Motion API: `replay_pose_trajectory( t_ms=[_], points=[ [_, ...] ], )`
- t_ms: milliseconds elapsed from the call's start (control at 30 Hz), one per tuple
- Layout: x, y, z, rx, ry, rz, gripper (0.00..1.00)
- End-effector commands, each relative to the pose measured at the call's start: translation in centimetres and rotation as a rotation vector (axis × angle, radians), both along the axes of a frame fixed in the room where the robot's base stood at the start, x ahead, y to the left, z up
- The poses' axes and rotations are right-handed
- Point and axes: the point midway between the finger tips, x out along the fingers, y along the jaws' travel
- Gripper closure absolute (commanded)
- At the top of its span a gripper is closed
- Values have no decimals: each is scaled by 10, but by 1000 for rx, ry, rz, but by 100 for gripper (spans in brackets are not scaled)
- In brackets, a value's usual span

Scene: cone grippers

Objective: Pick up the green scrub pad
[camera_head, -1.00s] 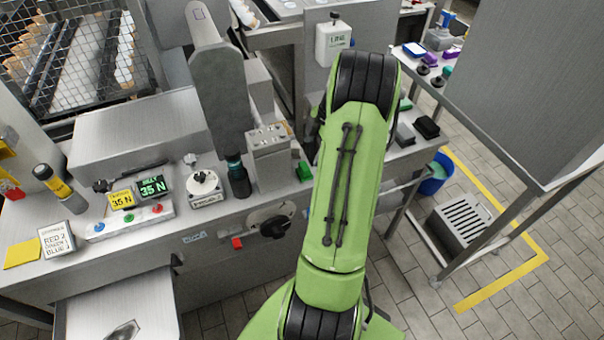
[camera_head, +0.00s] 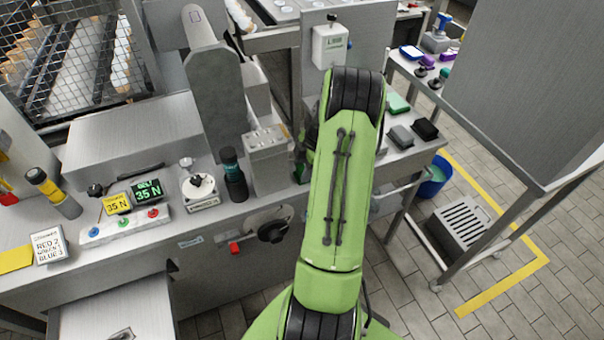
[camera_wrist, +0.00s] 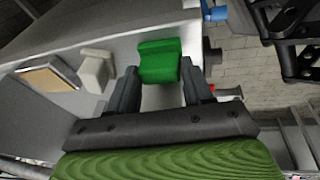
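In the wrist view, my gripper (camera_wrist: 160,78) has its two dark fingers apart, with a green block-like piece (camera_wrist: 160,62) showing between and just beyond the tips. The piece rests on a pale surface; whether a finger touches it is unclear. In the head view, my green arm hides the gripper. A green pad (camera_head: 398,103) lies on the bench right of the arm, beside a grey pad (camera_head: 400,137) and a black pad (camera_head: 425,128). I cannot tell whether this green pad is the piece in the wrist view.
A pale block (camera_wrist: 96,70) stands left of the green piece in the wrist view. In the head view, a metal block (camera_head: 266,160) and a dark green cylinder (camera_head: 234,178) stand left of my arm. A blue bucket (camera_head: 434,178) and grey crate (camera_head: 466,225) are at right.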

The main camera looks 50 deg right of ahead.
Motion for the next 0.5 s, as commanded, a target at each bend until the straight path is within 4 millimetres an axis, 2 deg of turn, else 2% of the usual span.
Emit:
replay_pose_trajectory(
  t_ms=[33,100,333,433,500],
  points=[
    [0,0,0,0,0,0,68],
    [0,0,0,0,0,0,79],
    [0,0,2,-1,-1,0,80],
    [1,-1,17,-4,-2,1,80],
    [1,-1,35,-6,-4,1,80]
  ],
)
